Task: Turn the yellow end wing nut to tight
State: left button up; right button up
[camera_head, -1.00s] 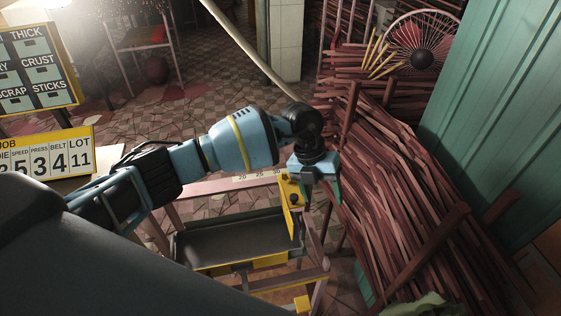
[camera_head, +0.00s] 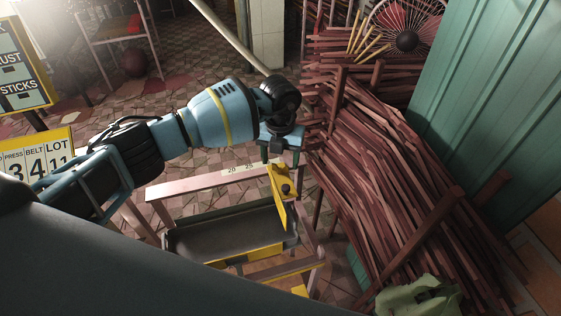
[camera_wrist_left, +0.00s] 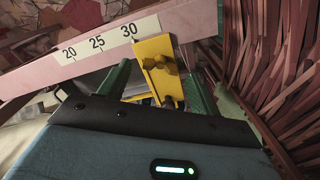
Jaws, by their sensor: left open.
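The yellow end stop (camera_head: 277,175) stands upright at the right end of the scale rail, with a dark-looking wing nut (camera_head: 286,188) on its face. In the left wrist view, the wing nut (camera_wrist_left: 160,65) looks yellow-brown and sits on the yellow plate (camera_wrist_left: 150,48). My left gripper (camera_head: 282,158) is above and just behind the end stop in the head view. In the left wrist view, its two green fingers are apart, with the wing nut between their lines and no visible contact. The nut's tightness cannot be told. My right gripper is not in view.
The pink rail (camera_head: 195,187) carries a white scale strip (camera_wrist_left: 100,42) marked 20, 25, 30. A dark tray (camera_head: 225,236) lies below it. Stacked reddish sticks (camera_head: 385,190) crowd the right side. A yellow-framed sign (camera_head: 38,160) stands at the left.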

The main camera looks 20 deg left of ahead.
pick_arm(q)
jog(key=shift+f, duration=0.95)
jog(key=c, duration=1)
